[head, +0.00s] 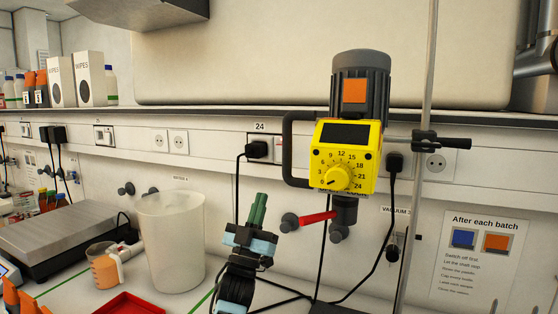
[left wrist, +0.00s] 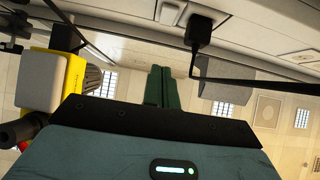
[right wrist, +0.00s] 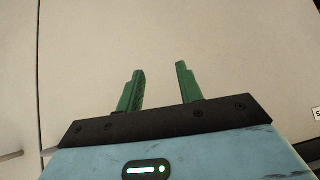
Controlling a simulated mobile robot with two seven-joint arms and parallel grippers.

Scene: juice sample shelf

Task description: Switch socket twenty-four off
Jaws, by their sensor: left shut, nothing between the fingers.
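Socket 24 (head: 257,149) sits on the wall rail under the label "24", with a black plug in it and a cable hanging down.
A clear beaker (head: 170,240) stands left of my left gripper. Other sockets (head: 170,142) line the rail. A metal rod rises at right.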

